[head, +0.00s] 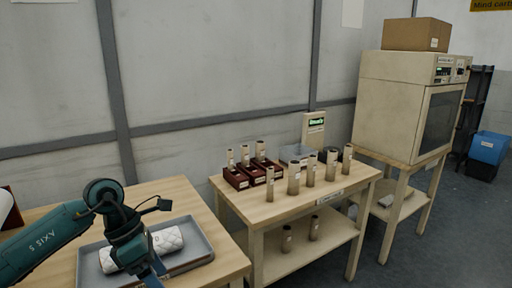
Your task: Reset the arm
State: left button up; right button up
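My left arm comes in from the left. Its wrist bends down over a grey tray (203,232) on the near wooden table. My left gripper (156,272) points down in front of a white quilted roll (168,241) lying in the tray. The wrist hides the middle of the roll. The fingertips run to the bottom edge of the picture, so I cannot tell whether they are open or touching anything. My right gripper is out of view.
A second wooden table (262,212) holds several upright tan cylinders (310,170), dark red holders (236,178) and a display unit (314,128). An oven-like cabinet (405,110) stands at right with a cardboard box (416,34) on top. A grey wall is behind.

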pick_arm(q)
jog(key=s+d+r+n+t+h+p, duration=0.1)
jog(key=s+d+r+n+h, duration=0.15)
jog(key=d+n+h, duration=0.4)
jog(key=s+d+r+n+t+h+p, duration=0.1)
jog(key=s+d+n+t+h, duration=0.2)
jog(key=d+h, duration=0.7)
jog(key=a+f+n+t+y+p, duration=0.1)
jog(key=a+f+n+t+y, duration=0.4)
jog(key=n, duration=0.8)
jog(key=a+f+n+t+y, duration=0.1)
jog(key=f+n+t+y, duration=0.2)
jog(key=n+t+y, duration=0.75)
jog(key=s+a+f+n+g+y, duration=0.1)
jog(key=s+a+f+n+g, duration=0.1)
jog(key=s+f+n+g, duration=0.2)
jog(key=s+a+f+n+g+y, duration=0.1)
jog(key=s+a+f+n+g, duration=0.2)
jog(key=s+f+n, duration=0.5)
notch_tip(320, 180, down, 2)
jog(key=shift+a+f+g+y+p, duration=0.15)
jog(key=shift+a+g+y+p, duration=0.2)
jog(key=shift+g+p, duration=0.1)
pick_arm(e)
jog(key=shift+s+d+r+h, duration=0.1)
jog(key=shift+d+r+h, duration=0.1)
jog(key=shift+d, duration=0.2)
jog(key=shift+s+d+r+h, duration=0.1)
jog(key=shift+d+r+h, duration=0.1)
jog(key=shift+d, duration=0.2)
